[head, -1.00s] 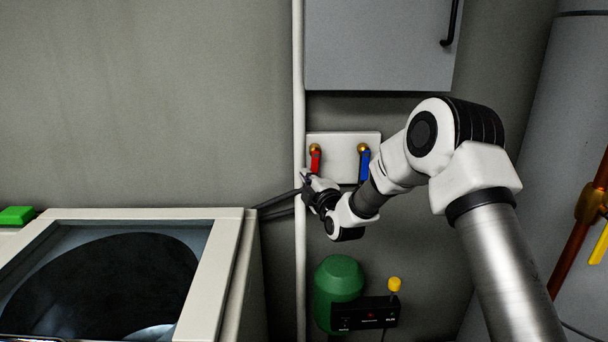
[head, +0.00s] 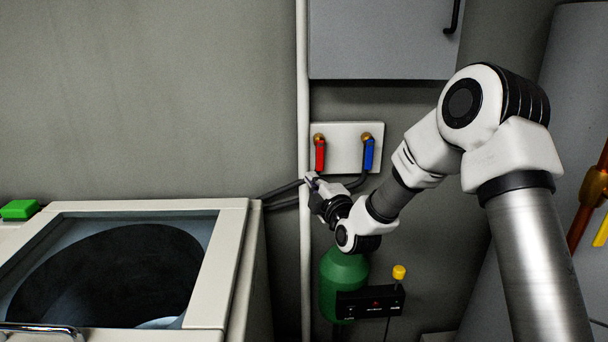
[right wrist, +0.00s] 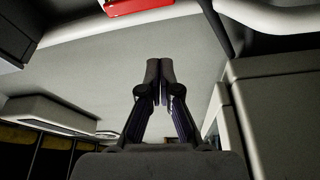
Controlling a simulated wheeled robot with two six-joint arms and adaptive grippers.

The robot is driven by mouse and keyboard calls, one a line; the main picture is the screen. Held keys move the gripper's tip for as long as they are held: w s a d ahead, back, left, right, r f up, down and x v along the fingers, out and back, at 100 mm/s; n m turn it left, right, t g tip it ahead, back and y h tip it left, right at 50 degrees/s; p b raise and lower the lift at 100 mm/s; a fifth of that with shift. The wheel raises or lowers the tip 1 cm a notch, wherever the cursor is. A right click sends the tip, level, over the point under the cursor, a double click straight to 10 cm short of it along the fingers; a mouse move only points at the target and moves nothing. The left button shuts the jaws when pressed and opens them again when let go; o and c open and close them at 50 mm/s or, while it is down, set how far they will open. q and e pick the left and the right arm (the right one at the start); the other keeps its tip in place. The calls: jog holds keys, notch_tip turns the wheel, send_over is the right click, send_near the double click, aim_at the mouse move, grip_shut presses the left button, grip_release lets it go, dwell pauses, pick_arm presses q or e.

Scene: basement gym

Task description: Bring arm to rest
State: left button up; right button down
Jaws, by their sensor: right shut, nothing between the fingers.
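My right arm (head: 410,170) comes in from the right in the head view and bends down toward the wall. My right gripper (head: 311,178) is just below the valve plate (head: 343,160), near the white vertical pipe. In the right wrist view the gripper (right wrist: 160,65) has its fingertips together, with nothing between them. A red valve handle (head: 320,155) and a blue valve handle (head: 369,154) both hang down on the plate. My left gripper is out of view.
A top-loading washer (head: 236,235) with a dark round window stands at the lower left, with a green block (head: 20,209) behind it. Dark hoses (head: 284,197) run behind my gripper. A green tank (head: 343,275) and black box (head: 368,303) are below. A grey cabinet (head: 382,40) hangs above.

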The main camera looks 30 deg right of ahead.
jog(key=s+a+f+g+y+p, duration=0.1)
jog(key=s+a+f+g, duration=0.25)
jog(key=f, duration=0.55)
jog(key=s+a+f+n+g+y+p, duration=0.15)
jog(key=s+f, duration=0.35)
jog(key=f, duration=0.5)
jog(key=s+a+f+m+g+p, duration=0.1)
jog(key=s+a+f+g, duration=0.3)
jog(key=f, duration=0.5)
jog(key=s+a+f+m+g, duration=0.1)
jog(key=s+f+m+g, duration=0.2)
jog(key=s, duration=0.6)
jog(key=s+a+f+m+g, duration=0.1)
jog(key=s+f+m+g, duration=0.2)
jog(key=s+m, duration=0.4)
jog(key=s+a+f+m+g, duration=0.1)
jog(key=s+f+m+g, duration=0.2)
jog(key=s, duration=1)
jog(key=f+m, duration=0.1)
jog(key=m, duration=0.2)
jog(key=shift+s+a+f+p, duration=0.15)
jog(key=shift+s+f+p, duration=0.1)
jog(key=shift+f+p, duration=0.1)
